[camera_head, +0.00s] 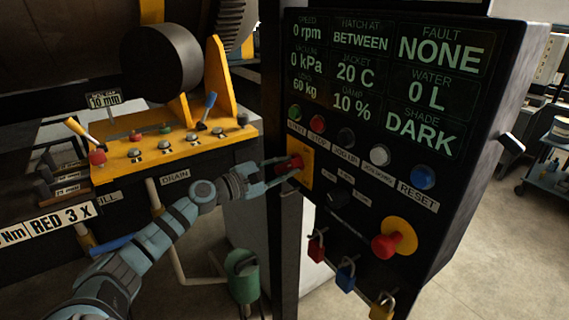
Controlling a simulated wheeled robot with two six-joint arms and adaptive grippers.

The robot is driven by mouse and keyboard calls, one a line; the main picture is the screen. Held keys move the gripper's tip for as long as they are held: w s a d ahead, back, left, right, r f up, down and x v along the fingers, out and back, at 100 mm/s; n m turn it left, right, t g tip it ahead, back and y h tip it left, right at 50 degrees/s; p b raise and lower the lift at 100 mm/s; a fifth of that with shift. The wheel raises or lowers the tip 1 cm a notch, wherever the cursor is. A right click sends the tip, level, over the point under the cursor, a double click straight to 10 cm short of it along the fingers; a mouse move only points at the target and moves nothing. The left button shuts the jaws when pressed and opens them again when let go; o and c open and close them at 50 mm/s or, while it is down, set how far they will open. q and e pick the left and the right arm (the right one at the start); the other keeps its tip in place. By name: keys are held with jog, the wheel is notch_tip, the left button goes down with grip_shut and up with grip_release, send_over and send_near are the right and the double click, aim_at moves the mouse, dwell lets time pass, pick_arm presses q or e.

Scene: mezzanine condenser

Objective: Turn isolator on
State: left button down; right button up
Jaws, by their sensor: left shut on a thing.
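The isolator (304,172) is a red handle on a yellow plate at the lower left of the dark control panel (400,30). My left gripper (284,170) reaches in from the left and is shut on the red isolator handle. The fingers hide part of the handle, and I cannot tell its exact angle. My right gripper does not show.
Green, red, black, white and blue buttons run above the isolator, ending at the blue reset button (423,177). A red emergency stop (386,246) on yellow is at lower right. Padlocks (346,274) hang below. A yellow lever shelf (165,150) stands left.

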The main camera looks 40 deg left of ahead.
pick_arm(q)
jog(key=shift+n, duration=0.6)
jog(key=c, duration=1.4)
grip_release()
jog(key=shift+f, duration=0.1)
jog(key=shift+c, duration=0.2)
